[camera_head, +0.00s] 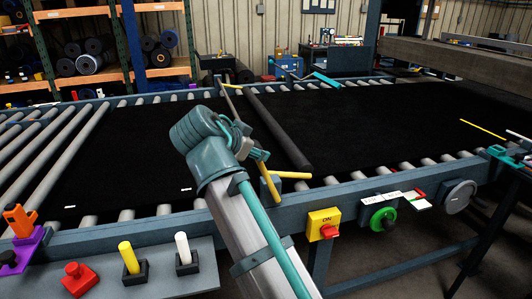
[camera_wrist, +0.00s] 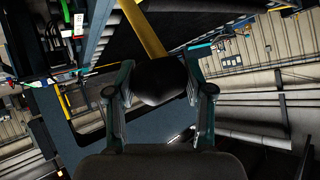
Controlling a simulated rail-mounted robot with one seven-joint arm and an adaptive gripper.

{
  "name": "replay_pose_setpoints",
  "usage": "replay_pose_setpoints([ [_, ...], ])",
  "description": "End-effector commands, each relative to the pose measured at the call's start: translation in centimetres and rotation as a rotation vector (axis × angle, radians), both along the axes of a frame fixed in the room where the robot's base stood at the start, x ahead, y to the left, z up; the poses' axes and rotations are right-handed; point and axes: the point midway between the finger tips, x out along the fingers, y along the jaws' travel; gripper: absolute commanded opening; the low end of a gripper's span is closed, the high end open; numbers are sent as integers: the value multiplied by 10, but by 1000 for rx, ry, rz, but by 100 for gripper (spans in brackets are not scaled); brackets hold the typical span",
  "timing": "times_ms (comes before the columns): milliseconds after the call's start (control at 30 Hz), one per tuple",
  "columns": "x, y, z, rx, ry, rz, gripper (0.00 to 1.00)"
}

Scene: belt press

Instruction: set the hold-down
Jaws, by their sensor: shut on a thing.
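The hold-down looks to be the long dark bar (camera_head: 280,132) lying across the black belt (camera_head: 385,125). A yellow lever (camera_head: 269,182) slants up from the near frame rail beside the bar's near end. In the wrist view the yellow lever (camera_wrist: 151,38) runs up from a black rounded grip (camera_wrist: 160,88). My gripper (camera_wrist: 160,72) has its two fingers on either side of this grip and is shut on it. In the head view my gripper is at the lever's top, partly hidden by my wrist. Whether the bar presses on the belt I cannot tell.
On the near rail are a yellow switch box with a red knob (camera_head: 323,225), a green handwheel (camera_head: 382,218) and a grey disc (camera_head: 459,196). A panel at lower left carries a red button (camera_head: 79,278) and upright yellow and white levers. The press (camera_head: 460,55) stands at upper right.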

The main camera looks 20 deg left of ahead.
Motion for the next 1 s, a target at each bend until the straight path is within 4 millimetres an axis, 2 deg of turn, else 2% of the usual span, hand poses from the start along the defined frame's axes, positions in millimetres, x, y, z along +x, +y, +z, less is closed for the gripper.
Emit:
replay_pose_setpoints([
  [567, -4, 5, 3, 29, 17, 17, 0],
  [600, -4, 5, 3, 29, 17, 17, 57],
  [733, -4, 5, 3, 28, 18, 18, 78],
  [1000, -4, 6, 2, 28, 18, 19, 78],
])
